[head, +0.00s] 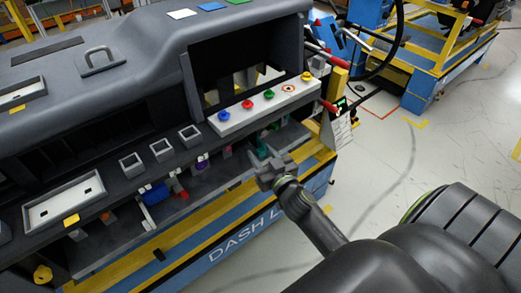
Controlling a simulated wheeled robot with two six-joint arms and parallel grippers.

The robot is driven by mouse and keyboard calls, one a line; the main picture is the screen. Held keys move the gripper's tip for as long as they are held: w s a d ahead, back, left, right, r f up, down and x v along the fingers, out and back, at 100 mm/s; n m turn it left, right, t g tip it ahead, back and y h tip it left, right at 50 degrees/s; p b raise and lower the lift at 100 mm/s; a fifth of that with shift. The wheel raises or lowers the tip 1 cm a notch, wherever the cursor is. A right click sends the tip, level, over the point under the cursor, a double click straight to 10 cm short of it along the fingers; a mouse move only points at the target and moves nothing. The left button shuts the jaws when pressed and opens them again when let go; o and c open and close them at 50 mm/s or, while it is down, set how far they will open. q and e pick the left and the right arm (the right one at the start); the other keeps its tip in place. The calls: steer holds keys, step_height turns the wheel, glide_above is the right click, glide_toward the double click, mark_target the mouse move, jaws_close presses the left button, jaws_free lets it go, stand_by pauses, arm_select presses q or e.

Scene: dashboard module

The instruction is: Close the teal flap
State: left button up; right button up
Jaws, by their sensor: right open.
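A small teal part (262,150), which looks like the teal flap, shows in the lower recess of the dark dashboard module, right of its middle. My right gripper (262,163) is right in front of it and partly covers it. The gripper is open, with its fingers pointing at the module. Whether a finger touches the teal part, and how far the flap stands open, I cannot tell. My left gripper is not in view.
Above the gripper is a light panel (226,127) with blue, green, red and yellow knobs. Left along the lower recess are a purple part (202,163) and a blue-and-red part (157,193). A yellow rail (215,212) runs below. Open floor lies to the right.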

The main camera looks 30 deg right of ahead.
steer(key=shift+w, duration=0.65)
steer(key=shift+d, duration=0.1)
jaws_close()
